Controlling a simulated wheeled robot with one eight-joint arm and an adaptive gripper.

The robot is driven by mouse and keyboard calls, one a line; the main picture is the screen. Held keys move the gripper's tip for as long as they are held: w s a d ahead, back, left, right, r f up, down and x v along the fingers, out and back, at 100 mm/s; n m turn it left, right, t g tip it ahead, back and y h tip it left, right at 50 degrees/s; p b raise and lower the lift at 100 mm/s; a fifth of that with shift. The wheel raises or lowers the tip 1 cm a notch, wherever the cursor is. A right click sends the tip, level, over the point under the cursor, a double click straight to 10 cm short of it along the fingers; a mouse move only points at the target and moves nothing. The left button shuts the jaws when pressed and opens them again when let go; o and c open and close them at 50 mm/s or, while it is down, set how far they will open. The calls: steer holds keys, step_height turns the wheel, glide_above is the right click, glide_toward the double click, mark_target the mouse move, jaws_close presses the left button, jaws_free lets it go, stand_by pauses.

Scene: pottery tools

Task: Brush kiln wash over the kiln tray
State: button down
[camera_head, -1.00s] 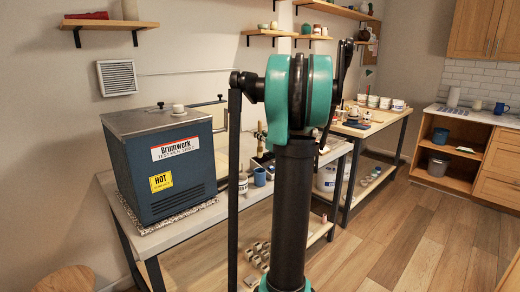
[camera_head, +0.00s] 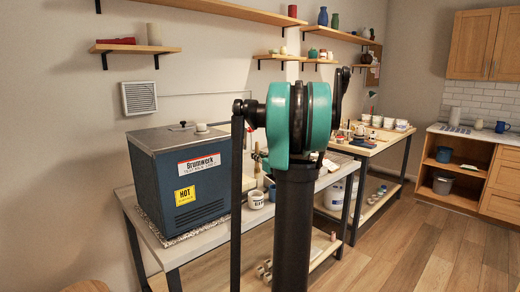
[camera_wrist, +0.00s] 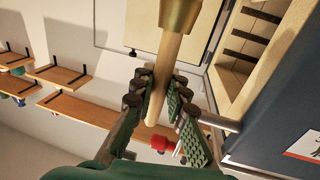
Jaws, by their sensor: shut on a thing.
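My gripper (camera_wrist: 158,112) is shut on the pale wooden handle of a brush (camera_wrist: 164,72) in the wrist view. The brass-coloured ferrule (camera_wrist: 180,14) is at the top edge, and the bristles are out of frame. In the head view my arm hides most of the work area, and I cannot make out the gripper there. A white labelled jar (camera_head: 256,199) stands on the table beside a blue cup. I cannot identify the kiln tray in either view.
A blue kiln (camera_head: 178,190) with a HOT label stands on the table's left part. A cream slotted structure (camera_wrist: 240,70) lies beside a blue panel at right in the wrist view. Wall shelves (camera_head: 138,49) hang above. A second table (camera_head: 365,147) holds several tubs. Floor at right is clear.

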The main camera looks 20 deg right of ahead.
steer(key=shift+s+a+f, duration=0.1)
steer(key=shift+a+f, duration=0.3)
steer(key=shift+f, duration=5.6)
steer(key=shift+r, duration=0.1)
steer(key=shift+r, duration=4.45)
